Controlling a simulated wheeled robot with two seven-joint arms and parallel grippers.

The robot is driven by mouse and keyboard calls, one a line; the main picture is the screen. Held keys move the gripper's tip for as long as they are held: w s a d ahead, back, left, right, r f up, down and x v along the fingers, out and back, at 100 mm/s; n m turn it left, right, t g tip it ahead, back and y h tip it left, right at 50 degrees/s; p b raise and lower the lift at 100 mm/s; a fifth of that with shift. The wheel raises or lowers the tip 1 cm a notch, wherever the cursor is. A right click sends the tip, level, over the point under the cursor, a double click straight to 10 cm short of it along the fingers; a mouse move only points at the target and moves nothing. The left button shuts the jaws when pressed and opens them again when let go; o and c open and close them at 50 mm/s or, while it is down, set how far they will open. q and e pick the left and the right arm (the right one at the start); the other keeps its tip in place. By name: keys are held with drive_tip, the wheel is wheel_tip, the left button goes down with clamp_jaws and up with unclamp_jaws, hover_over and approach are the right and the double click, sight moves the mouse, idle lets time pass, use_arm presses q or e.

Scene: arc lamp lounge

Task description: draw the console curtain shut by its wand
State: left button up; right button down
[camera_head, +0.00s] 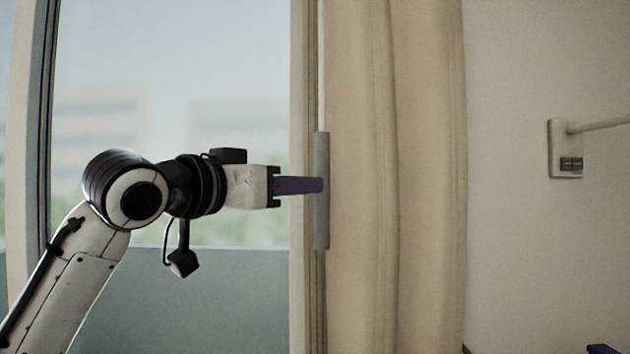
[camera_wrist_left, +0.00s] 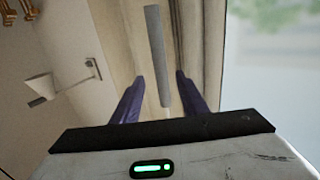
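The curtain (camera_head: 425,150) is beige and gathered in folds at the right side of the window in the head view. Its wand (camera_head: 321,228), a grey upright bar on a thin rod, hangs at the curtain's left edge; it also shows in the left wrist view (camera_wrist_left: 155,40). My left gripper (camera_head: 321,185) reaches in from the left at the wand's mid-height, its near finger overlapping the wand. In the left wrist view its two purple fingers are apart, with the wand between them and visible gaps on both sides. My right gripper is not seen.
The window (camera_head: 190,90) left of the curtain is uncovered, with a frame post (camera_head: 45,100) at far left. A wall lamp plate with an arm (camera_head: 565,160) is on the right wall. A blue thing (camera_head: 602,349), unclear, shows at the bottom right corner.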

use_arm(q)
drive_tip(key=p+x, duration=0.1)
drive_tip(key=x, duration=0.5)
drive_tip(key=shift+w, duration=0.25)
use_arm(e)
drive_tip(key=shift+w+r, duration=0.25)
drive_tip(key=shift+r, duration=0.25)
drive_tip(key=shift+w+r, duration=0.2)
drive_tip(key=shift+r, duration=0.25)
use_arm(q)
drive_tip(key=shift+d, duration=0.1)
drive_tip(key=shift+c, duration=0.4)
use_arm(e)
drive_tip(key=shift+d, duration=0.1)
use_arm(q)
clamp_jaws()
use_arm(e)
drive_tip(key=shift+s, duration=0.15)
